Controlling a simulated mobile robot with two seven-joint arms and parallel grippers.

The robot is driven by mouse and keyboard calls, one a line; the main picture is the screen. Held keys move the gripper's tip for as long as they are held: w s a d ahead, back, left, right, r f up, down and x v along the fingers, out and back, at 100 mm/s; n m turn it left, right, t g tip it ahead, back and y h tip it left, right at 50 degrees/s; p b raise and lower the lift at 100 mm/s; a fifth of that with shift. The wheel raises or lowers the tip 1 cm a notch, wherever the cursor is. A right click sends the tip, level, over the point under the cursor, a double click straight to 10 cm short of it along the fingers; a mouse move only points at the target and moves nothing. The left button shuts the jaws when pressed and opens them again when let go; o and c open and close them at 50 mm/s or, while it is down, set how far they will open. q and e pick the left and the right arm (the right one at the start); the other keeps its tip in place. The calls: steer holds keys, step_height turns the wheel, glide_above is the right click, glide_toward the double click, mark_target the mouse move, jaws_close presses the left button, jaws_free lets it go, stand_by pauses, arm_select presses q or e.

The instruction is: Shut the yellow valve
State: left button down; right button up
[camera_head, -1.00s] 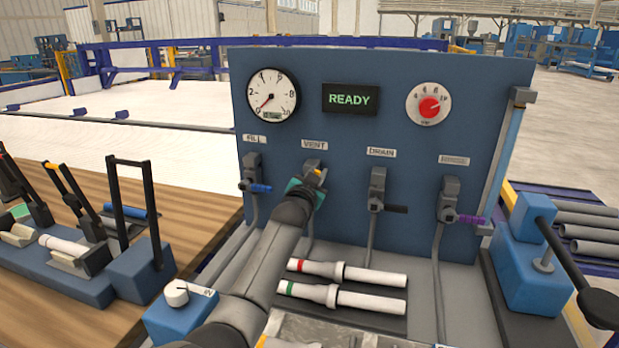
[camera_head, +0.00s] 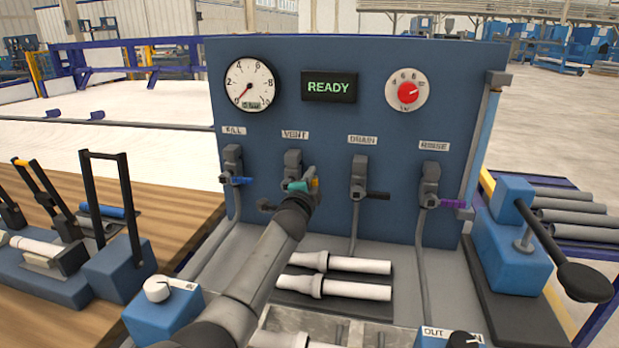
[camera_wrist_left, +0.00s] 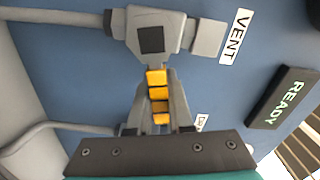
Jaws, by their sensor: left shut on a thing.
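The vent valve (camera_head: 292,165) is a grey body on the blue panel under the VENT label. In the left wrist view the yellow handle (camera_wrist_left: 158,95) lies between both fingers and points away from the valve body (camera_wrist_left: 155,38), crosswise to the pipe (camera_wrist_left: 50,17). My left gripper (camera_head: 305,186) is shut on this handle; its fingers also show in the left wrist view (camera_wrist_left: 160,100). The fingers hide part of the handle. My right gripper is not in view.
Valves with blue (camera_head: 237,181), black (camera_head: 378,195) and purple (camera_head: 453,204) handles flank it. Above are a gauge (camera_head: 249,85), a READY display (camera_head: 329,87) and a red knob (camera_head: 407,92). White pipes (camera_head: 345,263) lie below. A black-handled lever (camera_head: 582,281) stands right.

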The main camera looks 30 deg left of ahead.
arm_select(q)
steer(key=m, duration=0.1)
steer(key=f+m+b, duration=0.1)
steer(key=shift+f+m, duration=0.25)
steer(key=shift+m, duration=0.05)
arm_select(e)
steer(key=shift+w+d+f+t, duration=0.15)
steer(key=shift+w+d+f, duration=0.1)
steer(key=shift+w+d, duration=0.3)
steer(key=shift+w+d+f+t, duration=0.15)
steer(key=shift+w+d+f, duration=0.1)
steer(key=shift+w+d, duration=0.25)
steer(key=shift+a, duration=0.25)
arm_select(q)
steer(key=c, duration=0.8)
jaws_free()
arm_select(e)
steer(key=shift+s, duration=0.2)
arm_select(q)
steer(key=shift+d, duration=0.1)
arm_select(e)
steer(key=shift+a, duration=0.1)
